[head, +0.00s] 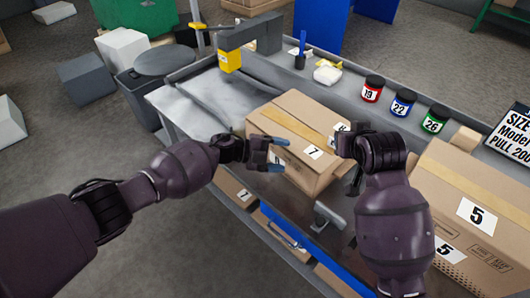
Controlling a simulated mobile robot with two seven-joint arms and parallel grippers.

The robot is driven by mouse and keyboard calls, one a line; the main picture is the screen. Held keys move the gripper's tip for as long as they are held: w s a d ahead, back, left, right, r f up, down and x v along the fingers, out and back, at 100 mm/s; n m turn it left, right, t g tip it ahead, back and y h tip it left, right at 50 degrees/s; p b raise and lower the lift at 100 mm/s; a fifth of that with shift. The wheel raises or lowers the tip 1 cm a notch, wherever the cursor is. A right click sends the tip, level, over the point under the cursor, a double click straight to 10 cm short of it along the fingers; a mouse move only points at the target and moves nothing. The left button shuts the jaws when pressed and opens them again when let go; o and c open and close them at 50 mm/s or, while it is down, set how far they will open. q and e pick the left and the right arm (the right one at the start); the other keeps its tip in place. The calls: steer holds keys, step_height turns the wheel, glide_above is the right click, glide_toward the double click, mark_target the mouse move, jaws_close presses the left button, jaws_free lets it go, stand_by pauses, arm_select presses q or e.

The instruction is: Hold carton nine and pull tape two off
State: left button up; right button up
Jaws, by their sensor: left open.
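A brown carton (316,108) sits on the bench in the middle, with a tan tape strip (290,121) along its top. Its near label reads 7; a second label, by my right gripper, is partly covered and unclear. I see no label reading nine on a carton and no tape marked two. My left gripper (279,155) is open and empty, its blue-tipped fingers in front of the carton's near left side. My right gripper (347,165) is at the carton's right end, mostly hidden by its own wrist; its finger gap and any contact cannot be made out.
A carton labelled 5 (456,184) stands at the right. Jars labelled 19 (371,90), 22 (403,103) and 26 (434,119) line the back ledge. A yellow-headed grey press (230,61) stands back left. The bench left of the middle carton is clear.

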arm_select(q)
steer(key=shift+x, duration=1.4)
